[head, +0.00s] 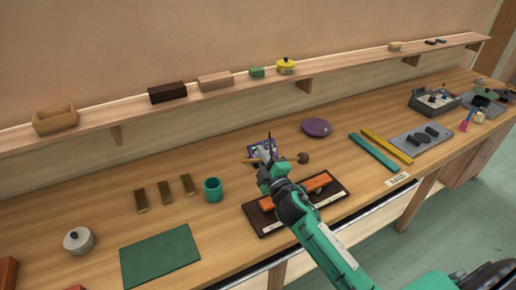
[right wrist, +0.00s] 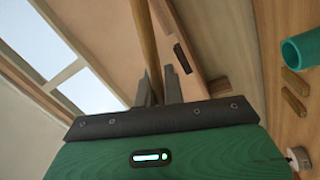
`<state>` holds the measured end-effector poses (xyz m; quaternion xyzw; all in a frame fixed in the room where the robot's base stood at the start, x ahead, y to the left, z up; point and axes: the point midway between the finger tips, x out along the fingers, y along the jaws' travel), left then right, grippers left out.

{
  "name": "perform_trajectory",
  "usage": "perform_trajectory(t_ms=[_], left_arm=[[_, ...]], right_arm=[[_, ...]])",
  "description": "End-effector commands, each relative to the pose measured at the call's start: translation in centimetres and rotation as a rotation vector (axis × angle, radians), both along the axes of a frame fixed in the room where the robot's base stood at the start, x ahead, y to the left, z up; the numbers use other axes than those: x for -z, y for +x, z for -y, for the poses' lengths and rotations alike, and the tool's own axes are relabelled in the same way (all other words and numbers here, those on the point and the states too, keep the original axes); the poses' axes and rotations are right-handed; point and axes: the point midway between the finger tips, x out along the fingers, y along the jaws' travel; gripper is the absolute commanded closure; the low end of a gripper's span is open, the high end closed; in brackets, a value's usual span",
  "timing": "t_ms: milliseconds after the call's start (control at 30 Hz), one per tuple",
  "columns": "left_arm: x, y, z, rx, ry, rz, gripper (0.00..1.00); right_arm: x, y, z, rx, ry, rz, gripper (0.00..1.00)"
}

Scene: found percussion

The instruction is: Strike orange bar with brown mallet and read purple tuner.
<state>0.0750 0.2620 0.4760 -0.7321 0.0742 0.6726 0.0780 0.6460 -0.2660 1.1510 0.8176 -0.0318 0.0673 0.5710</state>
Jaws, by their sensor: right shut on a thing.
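My right gripper (head: 268,163) is shut on the wooden handle of the brown mallet, which shows between its fingers in the right wrist view (right wrist: 146,45). The mallet's round brown head (head: 303,158) sticks out to the right of the gripper in the head view. The orange bar (head: 308,187) lies on a dark tray (head: 333,194), below the mallet head in the picture, partly hidden by my right arm. The purple tuner (head: 252,150) is behind the gripper, which partly covers it; I cannot make out its reading. My left gripper is not in view.
A teal cup (head: 213,190) and several small brown bars (head: 165,193) stand left of the tray. A purple disc (head: 316,127) lies behind it. Teal (head: 372,154) and yellow (head: 387,146) strips lie to the right. A shelf (head: 220,88) runs along the wall.

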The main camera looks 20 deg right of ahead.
Motion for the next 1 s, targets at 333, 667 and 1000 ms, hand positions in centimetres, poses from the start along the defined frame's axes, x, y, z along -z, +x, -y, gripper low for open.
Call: perform_trajectory(t_ms=[333,667,1000], left_arm=[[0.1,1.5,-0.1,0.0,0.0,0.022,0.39],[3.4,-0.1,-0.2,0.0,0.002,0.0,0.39],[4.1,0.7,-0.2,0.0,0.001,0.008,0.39]], right_arm=[[0.2,0.0,-0.1,0.002,-0.002,0.001,1.0],[3.9,0.0,-0.1,0.001,-0.001,0.001,1.0],[4.9,0.0,-0.1,0.001,-0.001,0.001,1.0]])
